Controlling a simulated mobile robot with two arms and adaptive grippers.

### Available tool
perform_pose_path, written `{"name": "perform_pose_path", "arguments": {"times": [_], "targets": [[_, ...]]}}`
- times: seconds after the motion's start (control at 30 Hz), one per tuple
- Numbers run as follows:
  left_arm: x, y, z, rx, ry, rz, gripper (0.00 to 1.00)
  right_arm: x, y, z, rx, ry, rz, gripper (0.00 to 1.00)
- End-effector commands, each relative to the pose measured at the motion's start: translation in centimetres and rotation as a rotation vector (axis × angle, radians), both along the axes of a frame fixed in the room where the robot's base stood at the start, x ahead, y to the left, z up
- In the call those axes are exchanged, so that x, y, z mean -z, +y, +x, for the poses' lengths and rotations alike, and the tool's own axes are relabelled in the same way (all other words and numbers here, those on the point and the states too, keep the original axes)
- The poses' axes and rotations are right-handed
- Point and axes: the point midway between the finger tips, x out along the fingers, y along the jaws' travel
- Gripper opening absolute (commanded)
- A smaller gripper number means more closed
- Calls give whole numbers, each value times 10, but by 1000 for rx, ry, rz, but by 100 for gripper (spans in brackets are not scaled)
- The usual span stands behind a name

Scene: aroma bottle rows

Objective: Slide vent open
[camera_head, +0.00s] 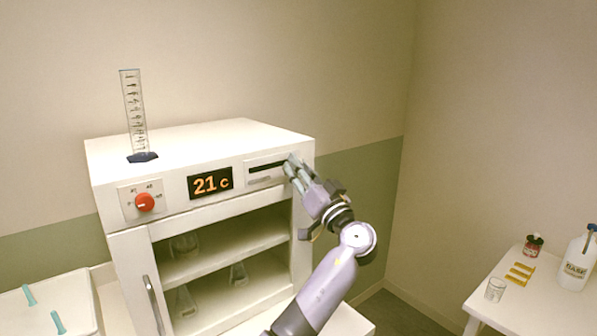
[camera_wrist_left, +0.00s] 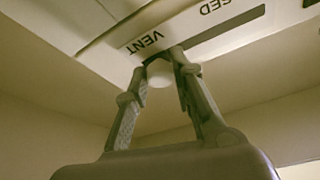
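The white oven-like cabinet (camera_head: 150,219) carries a vent panel (camera_head: 264,178) with a dark slot at the upper right of its front. In the left wrist view the lettering VENT and part of a word ending in SED (camera_wrist_left: 215,8) show upside down. My left gripper (camera_head: 291,163) is at the right end of the vent panel. In the wrist view its fingers (camera_wrist_left: 163,56) converge on both sides of a pale rounded knob (camera_wrist_left: 160,77) and appear shut on it. The fingers partly hide the knob. My right gripper is in neither view.
A graduated cylinder (camera_head: 134,113) stands on the cabinet top. A red dial (camera_head: 145,202) and a 21 C display (camera_head: 210,183) are left of the vent. Glass flasks sit on the shelves below. A side table (camera_head: 540,303) holds bottles at the right.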

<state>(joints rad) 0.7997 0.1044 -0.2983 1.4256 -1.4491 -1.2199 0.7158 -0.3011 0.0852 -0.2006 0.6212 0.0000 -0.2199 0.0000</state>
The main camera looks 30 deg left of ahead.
Motion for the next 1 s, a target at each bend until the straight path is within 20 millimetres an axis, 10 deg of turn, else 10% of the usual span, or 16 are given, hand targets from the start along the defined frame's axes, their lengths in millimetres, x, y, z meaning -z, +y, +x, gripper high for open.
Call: {"name": "perform_pose_path", "arguments": {"times": [0.63, 1.0], "targets": [[1, -3, -2, 2, -1, 0, 42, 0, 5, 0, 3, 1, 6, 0], [26, -59, -32, 5, 0, -2, 42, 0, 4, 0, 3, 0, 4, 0]]}}
